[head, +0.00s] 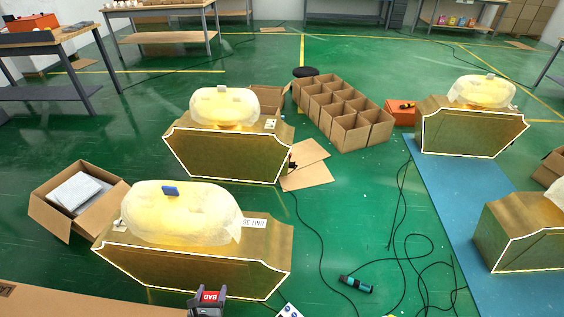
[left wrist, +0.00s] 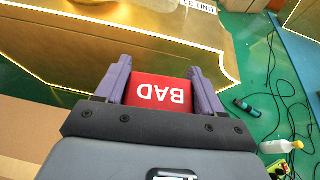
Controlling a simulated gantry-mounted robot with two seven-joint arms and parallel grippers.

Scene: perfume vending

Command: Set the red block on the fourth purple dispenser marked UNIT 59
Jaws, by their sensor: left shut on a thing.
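A red block marked BAD (head: 210,296) is between the fingers of my left gripper (head: 207,291), at the bottom of the head view. In the left wrist view the block (left wrist: 160,97) sits between purple fingers. The nearest dispenser (head: 190,265) is gold, not purple, with a pale yellow rounded top (head: 180,210) and a blue block (head: 171,190) on it. A white UNIT label (head: 254,223) is on its right; I cannot read its number surely. The held block is at its front side, apart from its top. My right gripper is not in view.
More gold dispensers stand behind (head: 225,155), at far right (head: 470,132) and at right (head: 520,240). An open carton (head: 62,218) is left. Cables and a teal tool (head: 356,284) lie on the green floor, which is mostly clear in the middle.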

